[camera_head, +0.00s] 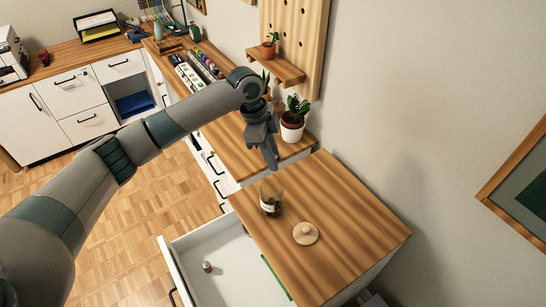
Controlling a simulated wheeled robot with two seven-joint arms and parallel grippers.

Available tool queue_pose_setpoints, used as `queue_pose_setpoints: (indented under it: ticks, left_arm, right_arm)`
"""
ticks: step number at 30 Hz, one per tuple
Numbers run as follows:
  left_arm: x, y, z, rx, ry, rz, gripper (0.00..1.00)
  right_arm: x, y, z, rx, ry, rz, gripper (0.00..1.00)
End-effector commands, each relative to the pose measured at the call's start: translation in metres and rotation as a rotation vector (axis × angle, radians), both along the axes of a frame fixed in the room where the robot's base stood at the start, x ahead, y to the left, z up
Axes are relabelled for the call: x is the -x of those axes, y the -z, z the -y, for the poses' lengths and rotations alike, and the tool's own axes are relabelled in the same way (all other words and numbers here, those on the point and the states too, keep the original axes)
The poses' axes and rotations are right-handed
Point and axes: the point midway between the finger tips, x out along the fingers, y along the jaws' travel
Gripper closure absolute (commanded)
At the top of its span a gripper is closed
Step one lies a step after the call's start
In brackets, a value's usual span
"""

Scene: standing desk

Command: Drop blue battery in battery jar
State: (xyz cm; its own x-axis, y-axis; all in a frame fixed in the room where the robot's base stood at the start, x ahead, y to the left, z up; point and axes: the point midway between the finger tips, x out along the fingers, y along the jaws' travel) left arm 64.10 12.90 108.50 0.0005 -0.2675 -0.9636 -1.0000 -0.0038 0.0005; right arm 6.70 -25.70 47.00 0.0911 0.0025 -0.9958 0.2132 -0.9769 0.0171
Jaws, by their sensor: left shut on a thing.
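The glass battery jar (271,198) stands upright and open on the wooden desk top, with a pale label and dark contents low inside. Its round wooden lid (305,234) lies on the desk to the right and nearer. My left gripper (273,166) points down above and just behind the jar's mouth in the picture. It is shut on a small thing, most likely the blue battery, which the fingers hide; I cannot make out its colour. A small reddish-brown cylinder (207,267) stands in the open white drawer (232,283). My right gripper is not in view.
A potted plant (292,126) in a white pot stands behind the jar, on the farther counter. A small wall shelf (276,66) with another plant is above it. The drawer sticks out at the front left.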

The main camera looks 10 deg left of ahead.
Motion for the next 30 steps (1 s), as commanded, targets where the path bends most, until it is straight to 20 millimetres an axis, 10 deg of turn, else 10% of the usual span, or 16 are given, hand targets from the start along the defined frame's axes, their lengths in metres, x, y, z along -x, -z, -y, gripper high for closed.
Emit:
queue_pose_setpoints:
  ticks: [30]
  left_arm:
    - [0.000, 0.070, 0.000, 0.000, 0.000, 0.000, 1.00]
  right_arm:
    - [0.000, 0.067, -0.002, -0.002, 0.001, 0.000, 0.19]
